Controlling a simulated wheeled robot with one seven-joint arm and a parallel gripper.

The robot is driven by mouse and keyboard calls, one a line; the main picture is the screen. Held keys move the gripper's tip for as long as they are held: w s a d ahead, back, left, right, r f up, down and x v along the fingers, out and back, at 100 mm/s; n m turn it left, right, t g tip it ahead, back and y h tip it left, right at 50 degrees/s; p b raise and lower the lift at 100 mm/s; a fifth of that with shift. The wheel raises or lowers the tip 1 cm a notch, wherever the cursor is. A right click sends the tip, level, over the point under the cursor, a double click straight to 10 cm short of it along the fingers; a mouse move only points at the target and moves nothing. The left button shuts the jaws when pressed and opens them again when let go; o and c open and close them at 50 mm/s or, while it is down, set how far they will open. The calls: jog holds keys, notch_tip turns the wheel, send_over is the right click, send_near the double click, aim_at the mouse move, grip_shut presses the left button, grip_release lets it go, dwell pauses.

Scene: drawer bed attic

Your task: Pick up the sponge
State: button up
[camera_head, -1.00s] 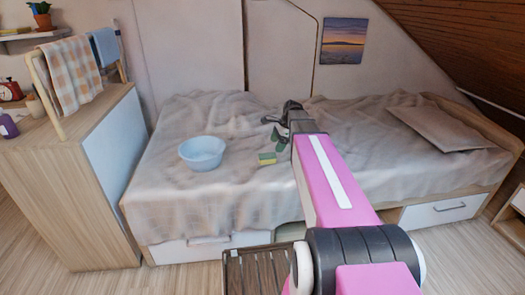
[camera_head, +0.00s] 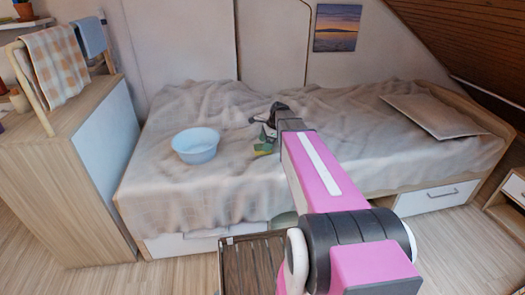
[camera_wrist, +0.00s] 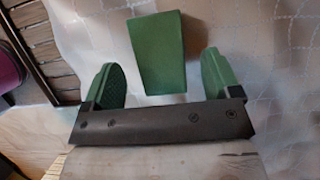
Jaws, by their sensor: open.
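The sponge (camera_head: 263,150) is a small block with a green top and a yellowish side, lying on the bed's rumpled cover. In the wrist view the sponge (camera_wrist: 158,50) shows its green face. My gripper (camera_head: 268,135) is over the bed, right by the sponge and partly overlapping it in the head view. In the wrist view my gripper (camera_wrist: 160,68) is open, with one green finger on each side of the sponge and visible gaps on both sides. Whether the fingers are level with the sponge or above it I cannot tell.
A light blue bowl (camera_head: 196,145) stands on the bed (camera_head: 165,195) left of the sponge. A flat board or pillow (camera_head: 435,115) lies at the bed's right end. A dark slatted piece (camera_head: 250,265) is in front of the bed. A wooden cabinet (camera_head: 50,180) stands at left.

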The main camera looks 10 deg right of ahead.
jog(key=shift+x, duration=1.5)
jog(key=c, duration=1)
jog(key=shift+r, duration=0.15)
jog(key=shift+r, duration=0.55)
notch_tip(320, 180, up, 2)
jog(key=shift+r, duration=0.25)
jog(key=s+a+r, duration=0.7)
jog(key=a, duration=0.1)
jog(key=shift+s+a, duration=0.3)
jog(key=shift+a, duration=0.1)
jog(key=shift+r, duration=0.1)
